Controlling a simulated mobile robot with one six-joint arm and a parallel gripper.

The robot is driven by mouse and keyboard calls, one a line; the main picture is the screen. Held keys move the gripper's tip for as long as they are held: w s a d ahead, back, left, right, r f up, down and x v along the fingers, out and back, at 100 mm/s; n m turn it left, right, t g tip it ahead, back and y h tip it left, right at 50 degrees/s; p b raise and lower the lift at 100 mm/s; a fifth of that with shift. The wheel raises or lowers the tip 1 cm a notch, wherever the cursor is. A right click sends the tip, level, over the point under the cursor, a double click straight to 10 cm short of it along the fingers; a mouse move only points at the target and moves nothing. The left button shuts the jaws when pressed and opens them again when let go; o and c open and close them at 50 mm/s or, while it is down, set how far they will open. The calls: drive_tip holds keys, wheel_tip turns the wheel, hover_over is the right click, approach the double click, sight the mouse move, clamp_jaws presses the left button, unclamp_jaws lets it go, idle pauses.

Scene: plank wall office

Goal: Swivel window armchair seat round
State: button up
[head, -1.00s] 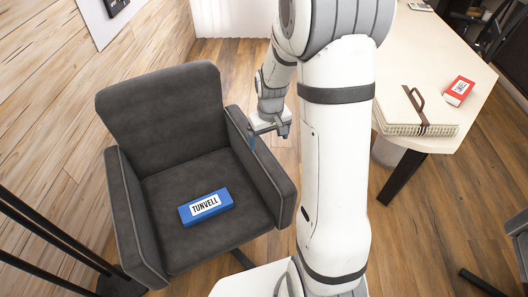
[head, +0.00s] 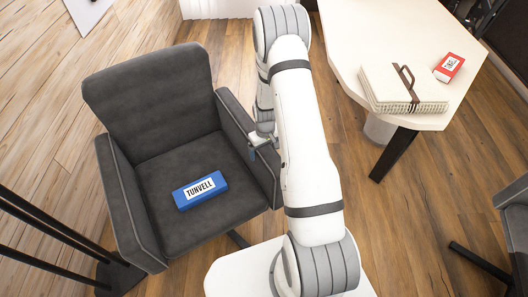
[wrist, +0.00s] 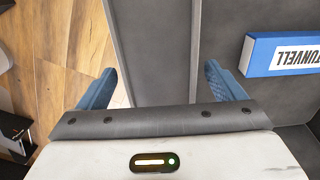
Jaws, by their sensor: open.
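The dark grey armchair (head: 150,98) stands left of centre in the head view, its back toward the far wall and its seat facing me. A blue box labelled TUNVELL (head: 200,190) lies on the seat; part of it also shows in the wrist view (wrist: 285,54). My gripper (head: 264,146) is at the armchair's right armrest (head: 240,135), partly hidden by my arm. In the wrist view my gripper (wrist: 166,84) is open, with the armrest (wrist: 150,50) running between its two blue fingers. I cannot tell whether either finger touches it.
A pale table (head: 350,45) at the right holds a cream folder with a brown strap (head: 400,88) and a red box (head: 449,67). Black poles (head: 45,235) stand at the left front. Another dark chair (head: 515,225) is at the right edge. Wood floor between is clear.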

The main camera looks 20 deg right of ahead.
drive_tip(key=shift+f, duration=0.9)
drive_tip(key=shift+c, duration=0.2)
drive_tip(key=c, duration=1.3)
drive_tip(key=shift+w+a, duration=0.1)
drive_tip(key=shift+c, duration=0.2)
